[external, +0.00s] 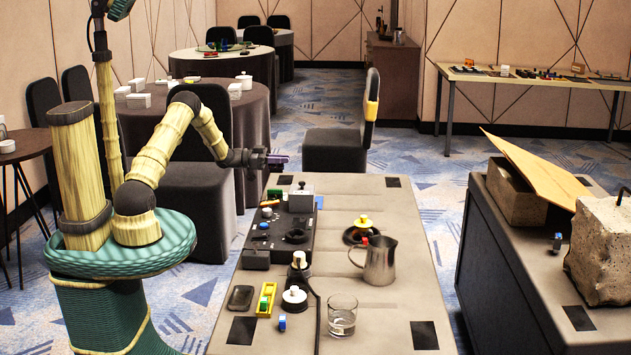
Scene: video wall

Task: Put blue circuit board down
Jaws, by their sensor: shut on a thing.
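My gripper (268,160) is at the end of my arm, raised above the far left end of the grey table (370,290). It points to the right and is shut on a small, thin, dark bluish-purple piece, the blue circuit board (280,160). The board is held clear of the table top and looks roughly level. It is small in this view, and its details and the fingers around it are hard to make out.
A grey box (301,198) stands near the table's far end, beside a black panel (283,236). A steel pitcher (379,262), a glass (342,315) and a yellow tray (266,299) stand nearer. The table's right side is mostly clear. A chair (345,140) stands beyond.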

